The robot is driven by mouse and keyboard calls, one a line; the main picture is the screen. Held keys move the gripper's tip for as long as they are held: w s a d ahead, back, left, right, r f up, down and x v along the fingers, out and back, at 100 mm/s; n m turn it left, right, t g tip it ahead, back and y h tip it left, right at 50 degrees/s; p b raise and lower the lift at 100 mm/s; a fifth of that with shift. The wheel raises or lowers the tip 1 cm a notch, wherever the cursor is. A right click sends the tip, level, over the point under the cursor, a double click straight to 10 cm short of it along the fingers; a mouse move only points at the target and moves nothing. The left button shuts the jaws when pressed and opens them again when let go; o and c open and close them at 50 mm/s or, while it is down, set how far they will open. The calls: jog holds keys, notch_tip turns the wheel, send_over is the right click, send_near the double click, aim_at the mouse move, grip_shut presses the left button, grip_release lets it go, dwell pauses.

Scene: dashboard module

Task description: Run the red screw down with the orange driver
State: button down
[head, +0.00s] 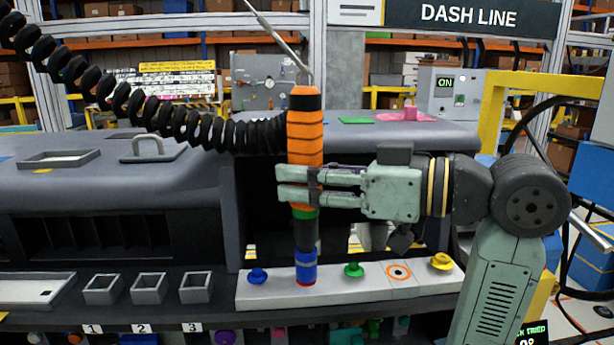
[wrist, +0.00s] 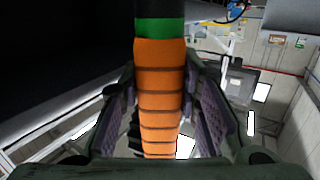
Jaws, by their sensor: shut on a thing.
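The orange driver (head: 305,140) stands upright, with a black top, a green ring, a black shaft and a blue nose (head: 305,262). My gripper (head: 298,184) is shut around its orange body from the right. The wrist view shows the orange grip (wrist: 160,88) between both finger pads, the green ring at the top. The driver's nose is over the white strip (head: 330,293), between a blue screw (head: 257,277) and a green screw (head: 353,271). A thin red edge (head: 305,284) shows right below the nose; the rest of the red screw is hidden there.
A yellow screw (head: 441,263) and an orange-ringed spot (head: 399,272) are on the strip's right part. Trays numbered 1, 2 and 3 (head: 149,288) sit to the left. A black coiled cord (head: 180,125) runs to the driver. The grey dashboard (head: 100,190) is behind.

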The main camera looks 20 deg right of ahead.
aim_at(320, 132)
dwell(0.8)
jog(key=shift+r+p, duration=2.15)
jog(key=shift+r, duration=0.85)
jog(key=shift+f, duration=0.1)
